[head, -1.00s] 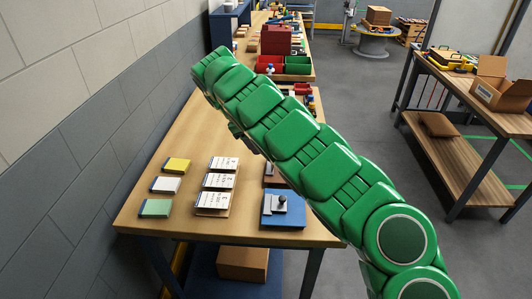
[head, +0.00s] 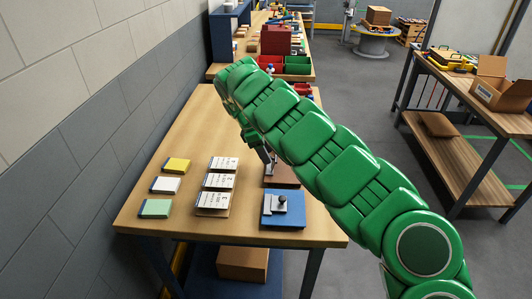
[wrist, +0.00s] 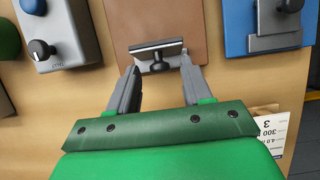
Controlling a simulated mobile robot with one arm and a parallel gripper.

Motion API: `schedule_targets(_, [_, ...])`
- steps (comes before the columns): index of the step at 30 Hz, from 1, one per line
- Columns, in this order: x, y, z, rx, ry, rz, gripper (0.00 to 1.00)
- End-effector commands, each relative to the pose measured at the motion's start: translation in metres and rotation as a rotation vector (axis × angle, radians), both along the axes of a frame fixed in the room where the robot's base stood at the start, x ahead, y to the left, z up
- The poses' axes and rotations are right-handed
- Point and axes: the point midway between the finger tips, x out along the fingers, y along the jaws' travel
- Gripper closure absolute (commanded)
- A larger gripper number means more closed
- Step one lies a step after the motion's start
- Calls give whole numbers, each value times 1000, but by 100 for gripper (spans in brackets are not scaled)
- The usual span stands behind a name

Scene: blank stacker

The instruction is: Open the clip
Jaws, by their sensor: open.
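A brown board (wrist: 205,38) lies on the table, with a dark metal clip (wrist: 157,49) on its near edge that has a bar and a rounded knob or lever. My gripper (wrist: 160,72) is open and empty in the wrist view. Its two fingers point at the clip, one on each side of the lever, and I cannot tell whether they touch it. In the head view my arm hides most of the brown board (head: 287,177), and a finger (head: 267,160) shows beside it.
A blue board (head: 285,219) with a grey clip lies at the near edge of the table (head: 165,225). A grey box with a black knob (wrist: 62,40) is left of the brown board in the wrist view. White cards (head: 215,200) and coloured pads (head: 155,207) lie to the left.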

Motion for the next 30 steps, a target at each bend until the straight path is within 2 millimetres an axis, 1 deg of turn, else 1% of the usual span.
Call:
schedule_targets(4, [0,-2,-6,-1,0,0,50])
schedule_targets(11, [0,-2,-6,0,-1,0,50])
schedule_targets(12, [0,-2,-6,0,-1,0,52])
schedule_targets(14, [0,-2,-6,0,-1,0,61])
schedule_targets(21, [0,-2,-6,0,-1,0,98])
schedule_targets(22, [0,-2,-6,0,-2,1,100])
schedule_targets(30, [0,1,-7,-26,1,4,100])
